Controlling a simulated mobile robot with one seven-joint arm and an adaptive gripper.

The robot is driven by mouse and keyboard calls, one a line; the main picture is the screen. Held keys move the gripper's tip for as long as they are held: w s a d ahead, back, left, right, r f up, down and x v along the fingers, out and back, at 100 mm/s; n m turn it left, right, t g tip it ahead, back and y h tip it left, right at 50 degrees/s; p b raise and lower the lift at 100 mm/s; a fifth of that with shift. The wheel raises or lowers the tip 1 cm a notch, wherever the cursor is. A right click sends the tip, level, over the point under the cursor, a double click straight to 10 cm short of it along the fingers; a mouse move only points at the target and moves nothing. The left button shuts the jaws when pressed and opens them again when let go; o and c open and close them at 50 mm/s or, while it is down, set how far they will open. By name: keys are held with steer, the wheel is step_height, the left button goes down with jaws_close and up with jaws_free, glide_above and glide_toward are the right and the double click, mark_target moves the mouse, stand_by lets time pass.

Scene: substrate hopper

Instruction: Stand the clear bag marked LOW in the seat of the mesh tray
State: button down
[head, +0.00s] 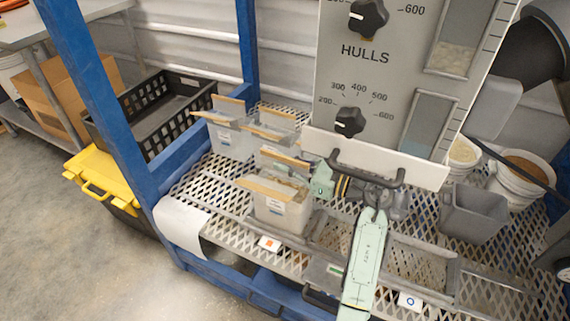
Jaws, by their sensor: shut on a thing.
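My gripper (306,180) comes in from the right, level, below the hopper panel. It is shut on the upper part of a clear bag (284,212) with a tan top strip, brownish contents and a small white label. That bag looks upright over the left part of the mesh tray (400,243), by an orange-square tag. Whether its base touches the mesh cannot be made out. Other similar bags stand behind it: one at the left (230,138), one in the middle (275,128), and one directly behind (283,160). The label writing is too small to read, so LOW cannot be confirmed.
The hopper panel (378,75) with knobs and a dark handle (366,170) hangs close above my gripper. A grey bin (472,213) and white buckets (522,178) stand at the right. Blue posts (105,95) frame the left. Tags (269,243) line the front edge.

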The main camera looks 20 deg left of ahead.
mark_target(307, 173)
steer(key=c, duration=1.8)
jaws_free()
steer(key=shift+d, duration=0.15)
steer(key=d+b, duration=0.1)
steer(key=d, duration=0.2)
steer(key=s+d+b, duration=0.1)
steer(key=d, duration=0.3)
steer(key=s+d+b, duration=0.1)
steer(key=d, duration=0.3)
steer(key=shift+s+d+b, duration=0.15)
steer(key=shift+d+b, duration=0.1)
steer(key=shift+b, duration=0.15)
steer(key=shift+s, duration=0.1)
